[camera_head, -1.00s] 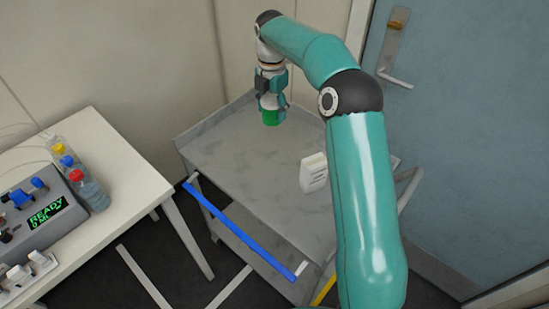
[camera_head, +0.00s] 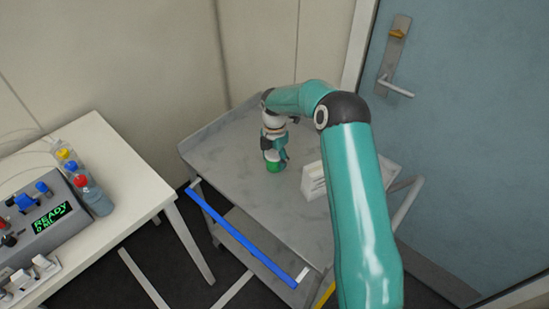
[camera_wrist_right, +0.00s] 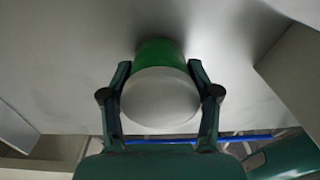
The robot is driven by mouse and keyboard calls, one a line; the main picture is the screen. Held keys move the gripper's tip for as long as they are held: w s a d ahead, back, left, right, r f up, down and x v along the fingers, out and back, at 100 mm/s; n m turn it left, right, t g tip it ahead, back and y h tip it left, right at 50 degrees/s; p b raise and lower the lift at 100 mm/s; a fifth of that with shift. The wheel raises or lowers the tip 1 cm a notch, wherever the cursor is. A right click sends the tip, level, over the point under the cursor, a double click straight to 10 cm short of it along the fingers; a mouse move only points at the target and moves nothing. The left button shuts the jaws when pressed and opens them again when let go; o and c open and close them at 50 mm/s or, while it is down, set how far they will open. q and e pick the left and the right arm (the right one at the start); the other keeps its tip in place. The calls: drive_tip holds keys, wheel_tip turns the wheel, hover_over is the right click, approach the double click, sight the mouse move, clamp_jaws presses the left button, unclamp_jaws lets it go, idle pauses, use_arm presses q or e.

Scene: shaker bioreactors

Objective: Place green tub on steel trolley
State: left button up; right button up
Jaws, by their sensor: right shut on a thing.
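The green tub (camera_head: 273,166) is at the steel trolley's grey top, below my right gripper (camera_head: 272,155). In the right wrist view the green tub (camera_wrist_right: 160,54) has a pale round end and sits between the two fingers of my right gripper (camera_wrist_right: 160,90), which is shut on it. The tub is at or very close to the top surface of the steel trolley (camera_head: 225,155); I cannot tell whether it touches. My left gripper is not in view.
A white box (camera_head: 313,180) stands on the trolley, right of the tub. A white table (camera_head: 125,175) at the left carries a control unit (camera_head: 40,215) and bottles (camera_head: 95,197). A blue door (camera_head: 470,130) is at the right. The trolley top's left part is clear.

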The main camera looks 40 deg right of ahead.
sight(274, 152)
drive_tip(key=shift+f, duration=0.15)
drive_tip(key=o, duration=1.2)
drive_tip(key=shift+f, duration=0.1)
drive_tip(key=shift+o, duration=0.2)
wheel_tip(274, 152, up, 12)
drive_tip(key=shift+r+b, duration=0.15)
drive_tip(key=shift+b, duration=0.45)
